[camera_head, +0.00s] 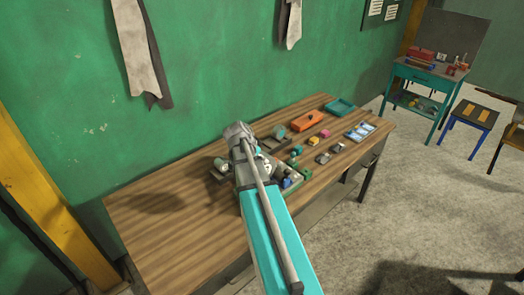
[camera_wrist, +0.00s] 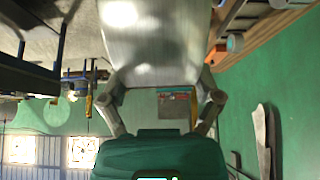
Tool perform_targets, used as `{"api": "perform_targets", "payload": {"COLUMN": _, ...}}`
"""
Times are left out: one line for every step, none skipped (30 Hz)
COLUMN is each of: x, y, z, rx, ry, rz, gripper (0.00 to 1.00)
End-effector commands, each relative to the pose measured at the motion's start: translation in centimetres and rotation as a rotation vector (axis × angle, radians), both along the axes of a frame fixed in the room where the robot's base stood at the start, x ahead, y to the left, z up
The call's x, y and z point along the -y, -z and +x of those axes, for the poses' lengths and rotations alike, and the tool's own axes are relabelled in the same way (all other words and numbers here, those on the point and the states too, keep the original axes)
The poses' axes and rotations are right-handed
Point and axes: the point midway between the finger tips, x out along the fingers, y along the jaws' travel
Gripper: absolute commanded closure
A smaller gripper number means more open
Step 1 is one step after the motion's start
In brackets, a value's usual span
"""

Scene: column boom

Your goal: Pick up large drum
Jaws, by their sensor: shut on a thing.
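A large pale grey, smooth, rounded body, which I take to be the large drum (camera_wrist: 158,45), fills the top middle of the wrist view. My gripper (camera_wrist: 160,88) has its two fingers on either side of its lower end and is shut on it. Its upper end runs out of the picture. In the head view my arm reaches over the wooden table, and my fingers are hidden behind it. I cannot make out the drum clearly there.
The wooden table (camera_head: 165,225) holds an orange box (camera_head: 308,120), a teal tray (camera_head: 340,107), a blue-and-white tray (camera_head: 360,132) and several small parts. Its left part is clear. A green wall (camera_head: 210,60) stands behind. A teal workbench (camera_head: 428,78) and stool (camera_head: 472,115) are at right.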

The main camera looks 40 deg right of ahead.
Motion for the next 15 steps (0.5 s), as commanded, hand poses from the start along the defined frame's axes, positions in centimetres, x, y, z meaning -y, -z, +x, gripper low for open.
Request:
{"api": "perform_targets", "payload": {"x": -0.39, "y": -0.38, "z": -0.43, "rx": 0.0, "ry": -0.001, "rz": -0.001, "gripper": 0.79}}
{"api": "perform_targets", "payload": {"x": -0.52, "y": -0.45, "z": -0.54, "rx": 0.0, "ry": -0.001, "rz": -0.001, "gripper": 0.79}}
{"api": "perform_targets", "payload": {"x": -0.66, "y": -0.52, "z": -0.66, "rx": 0.0, "ry": 0.0, "rz": -0.001, "gripper": 0.79}}
{"api": "perform_targets", "payload": {"x": -0.75, "y": -0.55, "z": -0.73, "rx": 0.0, "ry": 0.0, "rz": -0.001, "gripper": 0.79}}
{"api": "perform_targets", "payload": {"x": -0.82, "y": -0.58, "z": -0.79, "rx": 0.0, "ry": 0.0, "rz": -0.001, "gripper": 0.79}}
{"api": "perform_targets", "payload": {"x": -0.9, "y": -0.61, "z": -0.84, "rx": 0.0, "ry": -0.001, "rz": -0.001, "gripper": 0.79}}
{"api": "perform_targets", "payload": {"x": -0.94, "y": -0.62, "z": -0.87, "rx": 0.0, "ry": -0.001, "rz": -0.001, "gripper": 0.79}}
{"api": "perform_targets", "payload": {"x": -0.96, "y": -0.62, "z": -0.88, "rx": 0.0, "ry": -0.001, "rz": -0.001, "gripper": 0.79}}
{"api": "perform_targets", "payload": {"x": -0.99, "y": -0.62, "z": -0.88, "rx": 0.0, "ry": -0.001, "rz": -0.001, "gripper": 0.79}}
{"api": "perform_targets", "payload": {"x": -0.99, "y": -0.62, "z": -0.89, "rx": 0.0, "ry": -0.001, "rz": -0.001, "gripper": 0.79}}
{"api": "perform_targets", "payload": {"x": -0.99, "y": -0.61, "z": -0.88, "rx": 0.0, "ry": -0.001, "rz": -0.001, "gripper": 0.79}}
{"api": "perform_targets", "payload": {"x": -1.0, "y": -0.6, "z": -0.87, "rx": 0.0, "ry": -0.001, "rz": -0.001, "gripper": 0.79}}
{"api": "perform_targets", "payload": {"x": -0.98, "y": -0.6, "z": -0.87, "rx": 0.0, "ry": -0.001, "rz": -0.001, "gripper": 0.79}}
{"api": "perform_targets", "payload": {"x": -0.99, "y": -0.59, "z": -0.87, "rx": 0.0, "ry": -0.001, "rz": -0.001, "gripper": 0.79}}
{"api": "perform_targets", "payload": {"x": -0.98, "y": -0.59, "z": -0.86, "rx": 0.0, "ry": -0.001, "rz": -0.001, "gripper": 0.79}}
